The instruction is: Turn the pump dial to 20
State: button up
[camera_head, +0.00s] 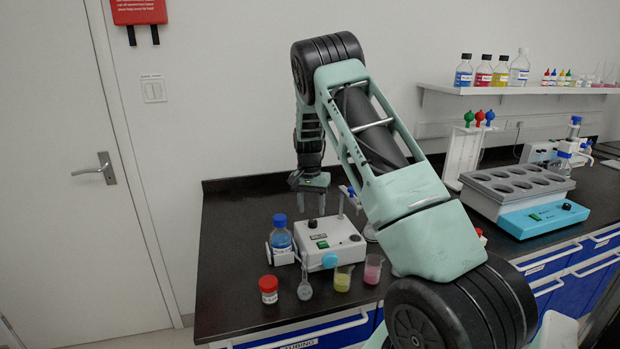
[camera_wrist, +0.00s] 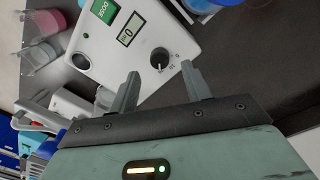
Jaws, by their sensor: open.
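The pump is a white box (camera_head: 340,235) on the dark bench; its top fills much of the wrist view (camera_wrist: 105,50). Its dial is a round dark knob (camera_wrist: 160,58) with a pale pointer mark and small markings that I cannot read surely. A small display (camera_wrist: 130,29) beside it seems to show 0, and a green DOSE button (camera_wrist: 106,10) lies beyond. My gripper (camera_wrist: 160,71) is open and empty. In the wrist view its fingertips lie either side of the dial's near edge. In the head view my gripper (camera_head: 310,203) is above the dial, apart from it.
A blue-capped bottle (camera_head: 281,238) stands left of the pump. A red-lidded jar (camera_head: 269,291), a flask (camera_head: 304,289), and yellow (camera_head: 342,279) and pink (camera_head: 373,270) beakers stand in front. A heating block (camera_head: 515,190) is to the right. The bench's left end is clear.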

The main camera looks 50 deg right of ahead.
aim_at(310, 220)
notch_tip(310, 220, up, 13)
jog(key=b, duration=0.1)
jog(key=shift+w+b, duration=0.3)
jog(key=shift+b, duration=0.1)
jog(key=shift+a, duration=0.1)
